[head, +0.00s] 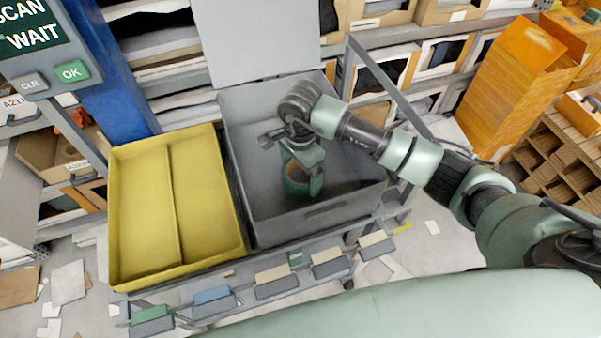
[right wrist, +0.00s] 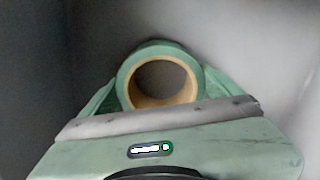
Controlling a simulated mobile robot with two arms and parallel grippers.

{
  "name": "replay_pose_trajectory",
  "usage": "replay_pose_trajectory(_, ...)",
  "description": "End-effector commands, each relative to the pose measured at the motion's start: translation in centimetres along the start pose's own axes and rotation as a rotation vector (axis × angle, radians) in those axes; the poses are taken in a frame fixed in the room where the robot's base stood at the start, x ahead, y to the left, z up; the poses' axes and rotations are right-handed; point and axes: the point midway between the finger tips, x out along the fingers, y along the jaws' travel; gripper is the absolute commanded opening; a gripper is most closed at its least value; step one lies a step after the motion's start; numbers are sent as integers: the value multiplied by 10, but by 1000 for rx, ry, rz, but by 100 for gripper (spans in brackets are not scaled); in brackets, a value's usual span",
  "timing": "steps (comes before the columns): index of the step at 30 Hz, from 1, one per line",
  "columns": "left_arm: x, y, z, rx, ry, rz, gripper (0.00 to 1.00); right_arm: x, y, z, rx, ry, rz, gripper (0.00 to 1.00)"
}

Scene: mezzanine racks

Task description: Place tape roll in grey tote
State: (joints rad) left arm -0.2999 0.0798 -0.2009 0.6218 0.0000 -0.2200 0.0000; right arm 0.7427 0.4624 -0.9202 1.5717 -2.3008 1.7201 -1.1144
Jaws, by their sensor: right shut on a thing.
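The grey tote (head: 260,222) stands on a cart, right of a yellow tote, with its lid raised at the back. My right gripper (head: 300,180) reaches down inside the tote. It is shut on the tape roll (head: 296,187), a green ring with a tan core. In the right wrist view the tape roll (right wrist: 160,83) sits between the two green fingers, its hole facing the camera, with grey tote walls around it. Whether the roll touches the tote floor I cannot tell. My left gripper is not in view.
A yellow tote (head: 140,205) with a divider, empty, sits left of the grey tote. A scan screen (head: 35,30) on a blue post stands at the upper left. Shelves with boxes are behind, and orange cartons (head: 515,85) stand at the right. Papers litter the floor.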

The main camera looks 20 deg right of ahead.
Motion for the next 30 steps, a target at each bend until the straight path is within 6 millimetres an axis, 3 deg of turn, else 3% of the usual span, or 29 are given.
replay_pose_trajectory(3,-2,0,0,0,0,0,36,11,0,0,0,-1,0,46)
replay_pose_trajectory(13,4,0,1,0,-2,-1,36,15,0,0,-1,0,-1,46)
replay_pose_trajectory(14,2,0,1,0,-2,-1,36,14,0,0,-1,0,-1,98)
replay_pose_trajectory(15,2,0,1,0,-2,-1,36,14,0,0,-1,0,0,100)
replay_pose_trajectory(25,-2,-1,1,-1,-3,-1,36,8,0,0,0,0,-1,100)
replay_pose_trajectory(30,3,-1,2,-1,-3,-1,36,-20,-1,-1,-1,2,-5,100)
